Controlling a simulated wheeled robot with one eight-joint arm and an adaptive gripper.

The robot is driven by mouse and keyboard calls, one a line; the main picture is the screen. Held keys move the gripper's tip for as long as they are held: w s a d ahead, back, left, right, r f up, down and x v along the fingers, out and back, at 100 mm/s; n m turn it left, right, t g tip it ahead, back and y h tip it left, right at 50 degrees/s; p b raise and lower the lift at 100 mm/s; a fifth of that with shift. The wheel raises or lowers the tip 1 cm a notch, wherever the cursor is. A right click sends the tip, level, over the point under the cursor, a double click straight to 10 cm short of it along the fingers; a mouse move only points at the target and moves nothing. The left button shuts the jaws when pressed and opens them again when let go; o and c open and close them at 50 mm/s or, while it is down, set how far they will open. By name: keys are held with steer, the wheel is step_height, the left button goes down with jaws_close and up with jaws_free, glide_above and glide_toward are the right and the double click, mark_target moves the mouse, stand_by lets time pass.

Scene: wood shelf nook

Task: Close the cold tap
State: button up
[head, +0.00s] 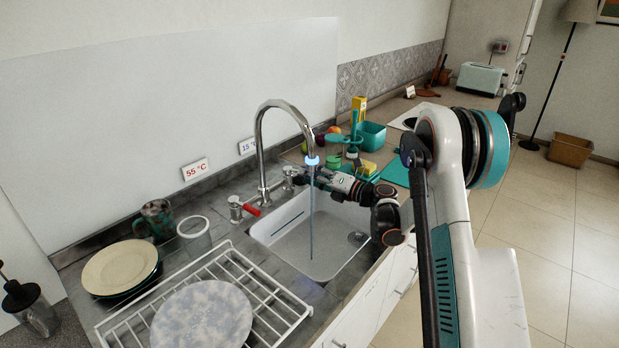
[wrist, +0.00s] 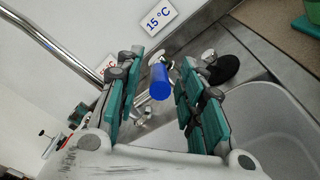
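The chrome faucet (head: 262,150) stands behind the sink, and a thin stream of water (head: 312,215) runs from its blue-lit tip into the basin. The cold tap's blue handle (wrist: 159,82) shows in the wrist view between my gripper's two teal-padded fingers. My gripper (wrist: 163,88) is open, with a visible gap on each side of the handle. In the head view my gripper (head: 312,178) reaches in from the right, behind the stream, and hides the blue handle. The hot tap with its red handle (head: 251,209) is left of the faucet.
The white sink (head: 285,248) lies below my gripper. A teal bin (head: 373,134), a yellow box and other items crowd the counter behind my wrist. Signs reading 55 °C (head: 195,169) and 15 °C (wrist: 159,19) stand along the wall.

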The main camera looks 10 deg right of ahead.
steer(key=shift+w+a, duration=0.25)
jaws_close()
steer(key=shift+s+a+m+t+h+b, duration=0.25)
steer(key=shift+s+a+m+t+h, duration=0.1)
steer(key=shift+m+t+h, duration=0.4)
steer(key=shift+s+a+m+t+h+b, duration=0.3)
steer(key=shift+m+t+h, duration=0.2)
steer(key=shift+h, duration=0.35)
